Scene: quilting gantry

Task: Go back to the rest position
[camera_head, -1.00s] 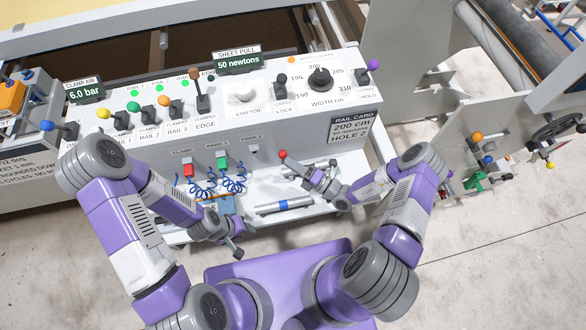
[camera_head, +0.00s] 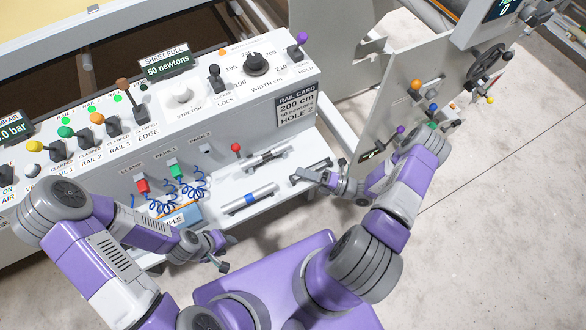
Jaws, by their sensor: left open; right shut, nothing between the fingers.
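The white control console (camera_head: 225,115) carries several coloured levers and a black width knob (camera_head: 255,65). A handwheel (camera_head: 487,62) is at right; open floor lies at lower right.

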